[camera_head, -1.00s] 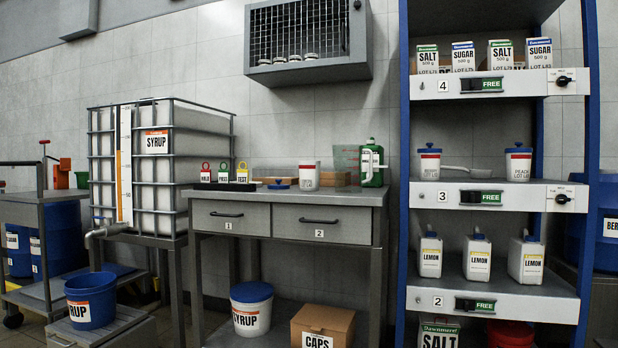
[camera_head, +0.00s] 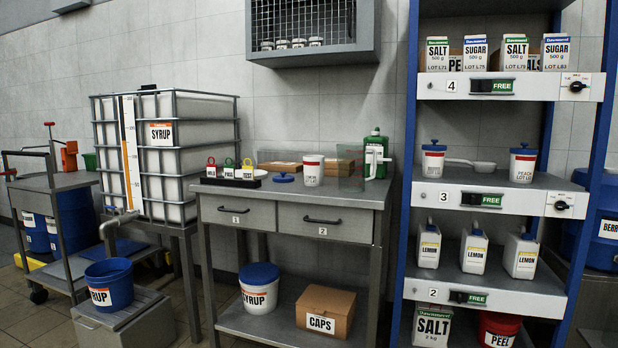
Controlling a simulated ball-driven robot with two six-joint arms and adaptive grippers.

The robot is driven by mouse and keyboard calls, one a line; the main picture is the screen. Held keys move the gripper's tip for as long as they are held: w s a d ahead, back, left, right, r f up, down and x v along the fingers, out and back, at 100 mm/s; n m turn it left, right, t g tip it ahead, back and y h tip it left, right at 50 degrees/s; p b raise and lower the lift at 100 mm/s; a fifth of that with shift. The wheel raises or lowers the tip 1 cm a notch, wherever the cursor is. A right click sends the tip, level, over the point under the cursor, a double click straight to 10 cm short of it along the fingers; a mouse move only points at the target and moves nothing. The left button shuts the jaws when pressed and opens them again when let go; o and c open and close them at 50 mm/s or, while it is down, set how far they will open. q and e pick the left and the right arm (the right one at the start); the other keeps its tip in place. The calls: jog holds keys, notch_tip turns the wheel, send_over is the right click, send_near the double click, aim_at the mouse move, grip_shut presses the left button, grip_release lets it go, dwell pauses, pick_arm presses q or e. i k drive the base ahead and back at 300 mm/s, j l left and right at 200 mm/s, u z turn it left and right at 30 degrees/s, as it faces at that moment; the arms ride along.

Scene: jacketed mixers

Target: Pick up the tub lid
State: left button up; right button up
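A small blue lid with a raised knob (camera_head: 284,178) lies on the grey two-drawer workbench (camera_head: 290,192). Just right of it stands a white tub (camera_head: 313,172) with a red band and a label; no lid shows on it. Similar tubs on the shelf rack, one at left (camera_head: 432,162) and one at right (camera_head: 523,165), wear blue knobbed lids. Neither of my grippers is in view.
A black stand with red, green and yellow tags (camera_head: 233,172) is left of the lid. Brown boxes (camera_head: 280,166), a clear green-tinted panel (camera_head: 350,172) and a green bottle (camera_head: 376,155) stand around it. A wire-front cabinet (camera_head: 312,28) hangs above.

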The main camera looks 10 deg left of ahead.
aim_at(284, 178)
jog(key=i+j+z, duration=0.75)
jog(key=j, duration=0.2)
jog(key=k, duration=0.05)
